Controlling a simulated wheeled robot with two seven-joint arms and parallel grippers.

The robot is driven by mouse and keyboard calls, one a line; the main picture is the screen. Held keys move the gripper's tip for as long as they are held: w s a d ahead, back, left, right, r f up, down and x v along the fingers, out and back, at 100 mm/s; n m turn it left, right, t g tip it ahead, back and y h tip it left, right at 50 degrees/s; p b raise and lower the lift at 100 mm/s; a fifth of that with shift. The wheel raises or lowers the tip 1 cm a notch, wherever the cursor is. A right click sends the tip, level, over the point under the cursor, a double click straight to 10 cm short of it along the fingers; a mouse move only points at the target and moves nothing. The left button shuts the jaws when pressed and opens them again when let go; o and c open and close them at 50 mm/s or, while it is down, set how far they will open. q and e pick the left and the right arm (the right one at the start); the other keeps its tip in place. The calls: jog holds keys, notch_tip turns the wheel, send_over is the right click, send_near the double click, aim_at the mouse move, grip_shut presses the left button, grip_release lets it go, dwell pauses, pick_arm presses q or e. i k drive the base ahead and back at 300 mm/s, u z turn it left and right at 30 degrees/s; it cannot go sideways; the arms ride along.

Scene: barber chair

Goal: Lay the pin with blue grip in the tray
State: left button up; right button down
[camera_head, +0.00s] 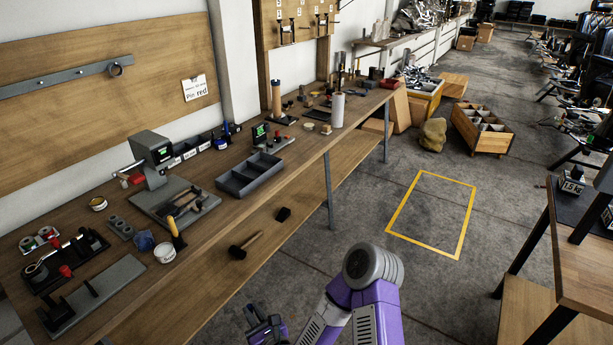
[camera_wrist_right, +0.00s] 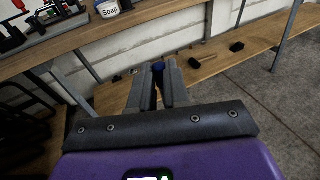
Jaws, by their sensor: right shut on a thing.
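My right gripper (camera_head: 266,324) is at the bottom of the head view, in front of the bench and over the floor. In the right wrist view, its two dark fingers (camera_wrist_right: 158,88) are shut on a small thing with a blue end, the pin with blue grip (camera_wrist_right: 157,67). The rest of the pin is hidden between the fingers. A dark grey tray with compartments (camera_head: 236,186) lies on the bench top, further back than the gripper and apart from it. Its compartments look empty. My left gripper is not in view.
A press-like device (camera_head: 152,160) stands left of the tray, and a yellow-handled tool (camera_head: 176,234) is near the bench edge. A mallet (camera_head: 245,245) and a black block (camera_head: 283,214) lie on the lower shelf. A wall sign (camera_head: 195,87) reads "Pin red".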

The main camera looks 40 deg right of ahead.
aim_at(246, 174)
jog(key=z, duration=2.15)
jog(key=i, duration=2.25)
jog(key=u, duration=3.05)
